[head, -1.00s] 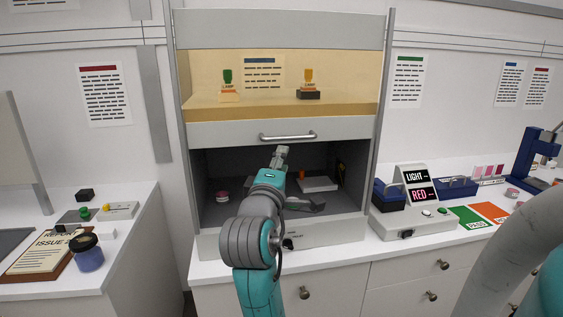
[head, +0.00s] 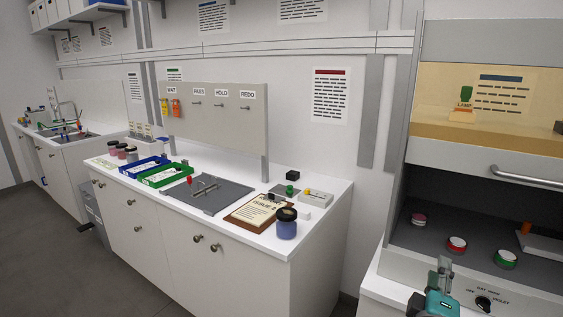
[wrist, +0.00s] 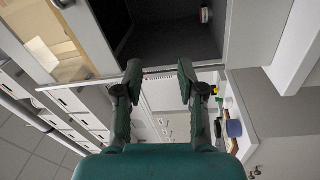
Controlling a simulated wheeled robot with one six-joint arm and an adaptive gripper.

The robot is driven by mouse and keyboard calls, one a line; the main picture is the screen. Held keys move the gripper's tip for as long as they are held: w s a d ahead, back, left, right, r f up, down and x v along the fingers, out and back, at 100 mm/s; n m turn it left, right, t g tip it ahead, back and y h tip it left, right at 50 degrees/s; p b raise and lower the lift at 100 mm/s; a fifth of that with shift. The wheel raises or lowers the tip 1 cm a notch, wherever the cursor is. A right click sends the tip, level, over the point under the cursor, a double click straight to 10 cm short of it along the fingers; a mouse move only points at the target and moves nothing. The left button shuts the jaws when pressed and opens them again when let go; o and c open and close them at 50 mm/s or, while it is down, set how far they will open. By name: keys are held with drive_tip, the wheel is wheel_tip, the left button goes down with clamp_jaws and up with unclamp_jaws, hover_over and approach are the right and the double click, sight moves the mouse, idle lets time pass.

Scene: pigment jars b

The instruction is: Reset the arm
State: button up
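My gripper (head: 440,273) shows at the lower right of the head view, in front of the fume cabinet's front panel (head: 520,303). In the wrist view my gripper (wrist: 159,82) has its two dark green fingers spread apart, with nothing between them. The cabinet's dark opening lies beyond the fingertips. Inside the cabinet stand a pink-lidded jar (head: 419,219), a red-lidded jar (head: 457,244) and a green-lidded jar (head: 506,258), all apart from my gripper. Most of my arm is out of the head view.
The raised sash has a handle (head: 525,171). The left counter holds a dark blue jar (head: 287,224), a clipboard (head: 258,213), a grey mat (head: 206,194), a green tray (head: 164,175) and a blue tray (head: 142,166). Open floor (head: 120,275) lies in front of the counter.

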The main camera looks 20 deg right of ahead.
drive_tip(key=s+a+f+t+y, duration=0.2)
drive_tip(key=s+a+f+y, duration=0.3)
drive_tip(key=a+f, duration=0.45)
drive_tip(key=s+a+f+t+y, duration=0.1)
drive_tip(key=s+a+f+y, duration=0.3)
drive_tip(key=s+a+f, duration=0.5)
drive_tip(key=s+a+f+m+y, duration=0.2)
drive_tip(key=s+a+m, duration=0.1)
drive_tip(key=s, duration=0.6)
drive_tip(key=s+a+f+m+g+y, duration=0.1)
drive_tip(key=s+a+f+m+y, duration=0.1)
drive_tip(key=s, duration=0.7)
drive_tip(key=shift+a+f+m+y, duration=0.3)
drive_tip(key=shift+a+m+y, duration=0.2)
drive_tip(key=shift+a+m, duration=0.35)
